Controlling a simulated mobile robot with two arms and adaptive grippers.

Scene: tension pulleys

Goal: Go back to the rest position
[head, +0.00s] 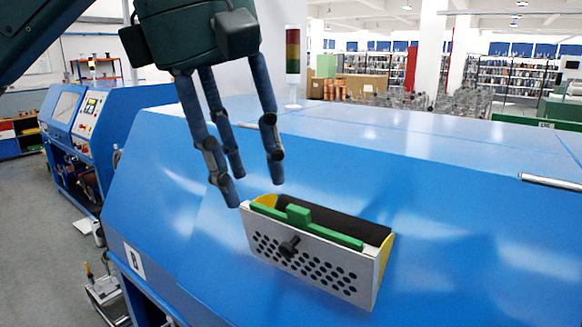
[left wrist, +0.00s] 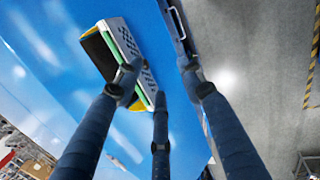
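My left gripper (head: 248,178) comes in from the upper left, with its three dark blue fingers pointing down. The fingers are spread, with nothing seen between them. It is above and to the left of a perforated box (head: 330,268) on the blue machine's sloping face. In the left wrist view, the fingers (left wrist: 160,85) also stand apart and empty, and one overlaps the box (left wrist: 122,40). My right gripper is not in view.
The large blue machine (head: 440,200) fills the foreground. Another blue machine (head: 68,115) is at the left, with grey floor (head: 45,240) in front. The sloping face right of the box is clear.

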